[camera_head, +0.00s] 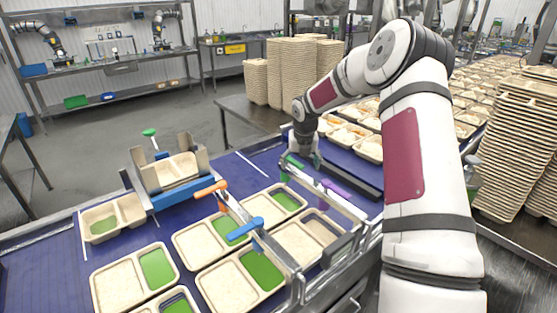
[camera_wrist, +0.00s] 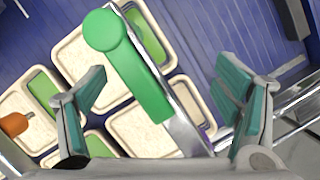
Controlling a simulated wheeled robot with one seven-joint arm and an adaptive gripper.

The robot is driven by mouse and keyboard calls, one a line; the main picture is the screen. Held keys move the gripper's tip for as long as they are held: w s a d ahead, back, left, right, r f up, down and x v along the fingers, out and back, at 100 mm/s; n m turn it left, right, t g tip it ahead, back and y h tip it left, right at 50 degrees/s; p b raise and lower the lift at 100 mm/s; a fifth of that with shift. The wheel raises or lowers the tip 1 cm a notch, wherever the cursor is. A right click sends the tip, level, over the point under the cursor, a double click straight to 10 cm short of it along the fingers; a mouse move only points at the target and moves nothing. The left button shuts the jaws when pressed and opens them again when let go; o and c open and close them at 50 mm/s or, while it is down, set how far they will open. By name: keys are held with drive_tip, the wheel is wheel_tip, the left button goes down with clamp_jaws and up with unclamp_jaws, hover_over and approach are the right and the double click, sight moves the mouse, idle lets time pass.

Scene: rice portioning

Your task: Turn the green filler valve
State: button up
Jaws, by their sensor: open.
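The green filler valve (camera_wrist: 138,72) is a flat lever with a round end, on a metal rail. In the wrist view it lies diagonally between the fingers of my gripper (camera_wrist: 160,72), with a gap on both sides. My gripper is open and holds nothing. In the head view my gripper (camera_head: 304,158) hangs over the far end of the rail, right beside the green valve (camera_head: 287,170), and partly hides it.
Orange (camera_head: 211,189), blue (camera_head: 245,229) and purple (camera_head: 335,189) valves sit near the green one on the metal frame. Beige trays (camera_head: 134,285) with green compartments lie below on the blue conveyor (camera_head: 40,275). Tray stacks (camera_head: 292,75) stand behind.

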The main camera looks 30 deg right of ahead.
drive_tip(key=shift+p+v, duration=1.1)
drive_tip(key=shift+v, duration=2.95)
drive_tip(key=shift+a, duration=0.15)
